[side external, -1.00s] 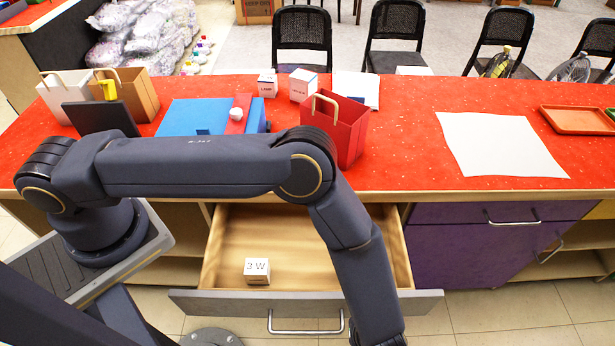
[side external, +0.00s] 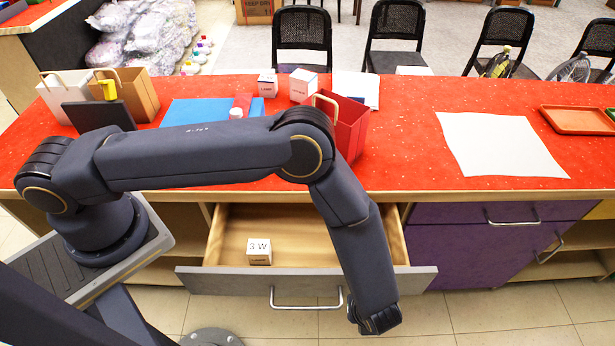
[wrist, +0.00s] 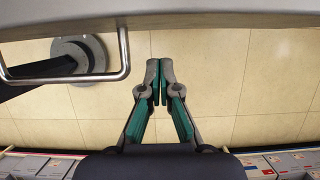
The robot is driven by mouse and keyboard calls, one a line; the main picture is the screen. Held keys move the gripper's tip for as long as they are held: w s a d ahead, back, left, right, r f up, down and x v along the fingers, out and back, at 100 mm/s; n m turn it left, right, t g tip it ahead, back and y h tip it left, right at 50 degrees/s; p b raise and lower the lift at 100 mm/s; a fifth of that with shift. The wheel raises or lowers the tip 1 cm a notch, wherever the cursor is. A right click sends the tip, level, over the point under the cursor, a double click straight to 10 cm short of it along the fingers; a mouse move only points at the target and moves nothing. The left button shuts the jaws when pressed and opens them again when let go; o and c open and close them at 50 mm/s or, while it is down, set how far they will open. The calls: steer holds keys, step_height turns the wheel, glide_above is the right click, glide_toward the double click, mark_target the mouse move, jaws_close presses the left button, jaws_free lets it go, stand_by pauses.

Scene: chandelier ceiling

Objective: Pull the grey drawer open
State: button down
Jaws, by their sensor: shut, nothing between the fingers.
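The grey drawer (side external: 215,281) stands partly open under the red counter, its wooden inside showing. Its metal bar handle (side external: 306,305) is on the front face. In the wrist view, the drawer front (wrist: 200,22) runs along the top, with the handle (wrist: 122,52) at upper left. My gripper (wrist: 158,82) is shut and empty, its fingertips together over floor tiles. It is to the right of the handle in that view and apart from it. In the side view the wrist is in front of the drawer's right part, and the fingers cannot be made out.
A small white box (side external: 259,251) marked "3 W" sits in the drawer. A purple cabinet (side external: 465,250) is to the right. Bags, boxes and a white sheet (side external: 497,144) lie on the counter (side external: 410,130). Tiled floor in front is clear except for a round grey base (wrist: 78,60).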

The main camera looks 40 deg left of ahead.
steer(key=s+d+r, duration=0.5)
steer(key=r, duration=0.4)
steer(key=w+a+r+n+t, duration=0.1)
steer(key=w+a+r+n, duration=0.15)
steer(key=w+r, duration=0.5)
steer(key=w+a+r+n+t, duration=0.1)
steer(key=w+a+r, duration=0.2)
steer(key=w+r, duration=0.4)
steer(key=w+a+r+n, duration=0.2)
steer(key=a+r+n, duration=0.4)
steer(key=a+r, duration=0.9)
steer(key=s+a+r+n, duration=0.5)
steer(key=a, duration=0.3)
steer(key=s+a+r+n, duration=0.5)
steer(key=s+a+r, duration=0.1)
steer(key=a, duration=0.3)
steer(key=s+f+n+h, duration=0.3)
steer(key=s+f+n, duration=0.2)
steer(key=s, duration=0.5)
steer(key=shift+f+n, duration=0.2)
steer(key=shift+n, duration=1.05)
